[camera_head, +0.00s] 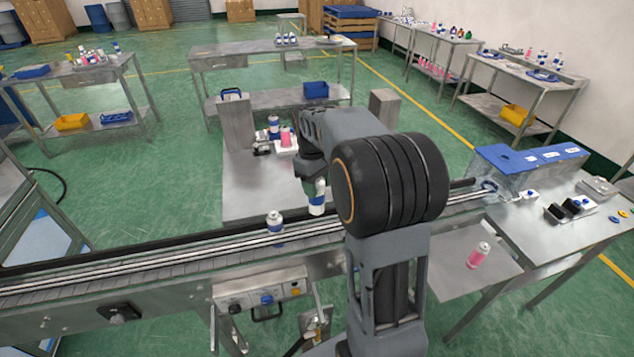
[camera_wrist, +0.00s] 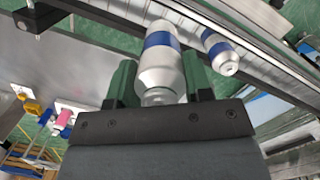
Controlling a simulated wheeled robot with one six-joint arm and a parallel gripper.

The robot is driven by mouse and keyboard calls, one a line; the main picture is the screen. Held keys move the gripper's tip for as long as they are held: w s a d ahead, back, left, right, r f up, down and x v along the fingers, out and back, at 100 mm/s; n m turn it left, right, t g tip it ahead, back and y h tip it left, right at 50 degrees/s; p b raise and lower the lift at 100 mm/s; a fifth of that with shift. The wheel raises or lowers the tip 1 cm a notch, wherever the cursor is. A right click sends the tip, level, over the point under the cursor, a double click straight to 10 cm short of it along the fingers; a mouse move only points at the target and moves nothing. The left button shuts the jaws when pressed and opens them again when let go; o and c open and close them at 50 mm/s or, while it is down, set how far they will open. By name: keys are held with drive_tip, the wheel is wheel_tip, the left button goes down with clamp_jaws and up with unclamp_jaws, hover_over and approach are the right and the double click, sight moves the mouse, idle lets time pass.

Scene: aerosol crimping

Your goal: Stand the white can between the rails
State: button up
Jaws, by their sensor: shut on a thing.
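My gripper (camera_head: 316,182) is shut on a white can (camera_head: 317,199) with a blue band. In the wrist view the white can (camera_wrist: 159,66) sits between the two green fingers of my gripper (camera_wrist: 160,78). In the head view it hangs roughly upright at the far side of the conveyor's rails (camera_head: 180,251). I cannot tell whether its base touches anything. A second white can with a blue band (camera_head: 275,222) stands at the conveyor to the left. It also shows in the wrist view (camera_wrist: 220,52), apart from the held can.
Behind the conveyor is a steel table (camera_head: 250,190) with a pink can (camera_head: 285,137) and a blue-and-white can (camera_head: 273,125). A blue-topped machine (camera_head: 520,158) stands by the conveyor's right end.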

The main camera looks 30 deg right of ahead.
sight(317, 212)
drive_tip(key=shift+f+b, duration=2.1)
drive_tip(key=shift+f, duration=0.6)
drive_tip(key=shift+f+b, duration=1.3)
drive_tip(key=shift+f, duration=0.9)
drive_tip(key=shift+f, duration=0.5)
drive_tip(key=o, duration=1.2)
drive_tip(key=shift+r, duration=0.1)
drive_tip(key=r, duration=0.4)
drive_tip(key=w+r, duration=0.1)
drive_tip(key=r, duration=0.8)
drive_tip(key=shift+w+a+r, duration=0.2)
drive_tip(key=shift+a+r, duration=0.1)
drive_tip(key=shift+a, duration=0.05)
